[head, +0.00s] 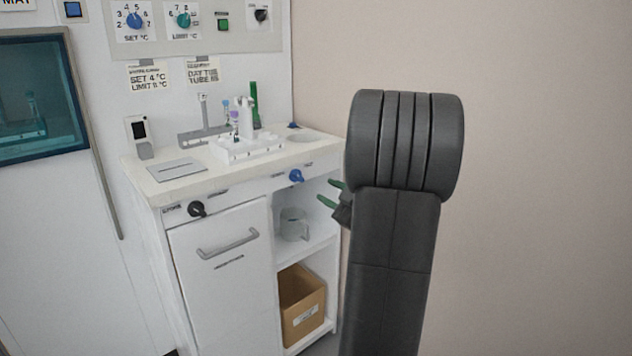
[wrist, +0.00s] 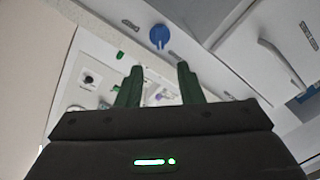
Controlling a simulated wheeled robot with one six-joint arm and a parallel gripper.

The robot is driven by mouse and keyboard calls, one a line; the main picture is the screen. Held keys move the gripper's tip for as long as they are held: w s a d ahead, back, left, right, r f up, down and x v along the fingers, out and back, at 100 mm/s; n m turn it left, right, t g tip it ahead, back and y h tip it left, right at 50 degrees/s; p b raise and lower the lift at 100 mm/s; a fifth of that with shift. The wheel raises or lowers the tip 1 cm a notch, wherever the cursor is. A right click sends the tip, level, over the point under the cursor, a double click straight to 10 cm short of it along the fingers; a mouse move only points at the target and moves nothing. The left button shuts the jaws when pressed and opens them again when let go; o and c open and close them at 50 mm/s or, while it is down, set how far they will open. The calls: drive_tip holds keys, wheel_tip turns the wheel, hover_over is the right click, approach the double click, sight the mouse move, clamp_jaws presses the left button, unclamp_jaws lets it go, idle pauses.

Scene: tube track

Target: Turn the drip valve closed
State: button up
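A blue knob (head: 296,175) sits on the front edge of the white counter, at its right side. It also shows in the wrist view (wrist: 159,37) at the top middle, with a small pointed tab. A black knob (head: 196,209) sits further left on the same front edge. The labels beside both are too small to read, so I cannot tell for sure which is the drip valve. My gripper (head: 327,191) has green fingers, spread apart and empty. In the wrist view the fingertips (wrist: 160,67) point toward the blue knob, with a gap between.
The counter (head: 180,190) carries a white tube rack (head: 250,150), a scale-like plate and a small black-screened device. Below are a cabinet door with a handle (head: 228,244), a shelf with a clear jug (head: 293,224) and a cardboard box (head: 302,305). My arm hides the right side.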

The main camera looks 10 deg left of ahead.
sight(299, 177)
drive_tip(key=shift+v, duration=1.45)
drive_tip(key=b+x, duration=0.2)
drive_tip(key=x, duration=1.2)
drive_tip(key=shift+b, duration=0.35)
drive_tip(key=shift+d, duration=0.1)
